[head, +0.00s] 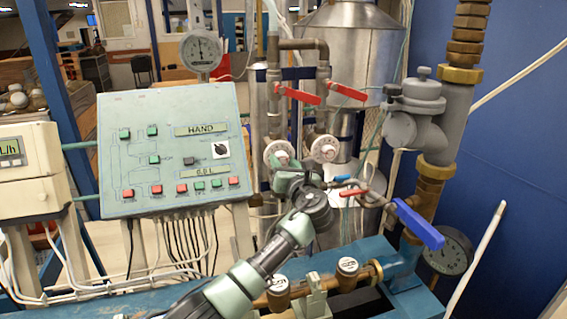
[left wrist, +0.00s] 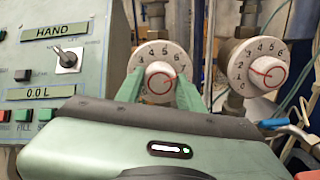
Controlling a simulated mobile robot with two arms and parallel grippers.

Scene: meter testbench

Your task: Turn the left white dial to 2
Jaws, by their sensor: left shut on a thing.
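The left white dial (head: 277,149) is a round numbered dial on a vertical pipe, right of the control panel in the head view. In the left wrist view the left dial (left wrist: 159,55) shows numbers along its upper rim and a red ring on its central knob. My left gripper (head: 284,164) reaches up to it from below. In the left wrist view the green fingers of my left gripper (left wrist: 158,91) stand on either side of the knob, shut on it. The dial's lower part is hidden by the gripper, and its exact setting is hard to read. My right gripper is not in view.
A similar right white dial (head: 324,148) sits close beside. Red lever handles (head: 348,91) are above, and a blue lever (head: 418,224) is at lower right. The green control panel (head: 170,150) stands to the left. Pipes and valves leave little room around the dial.

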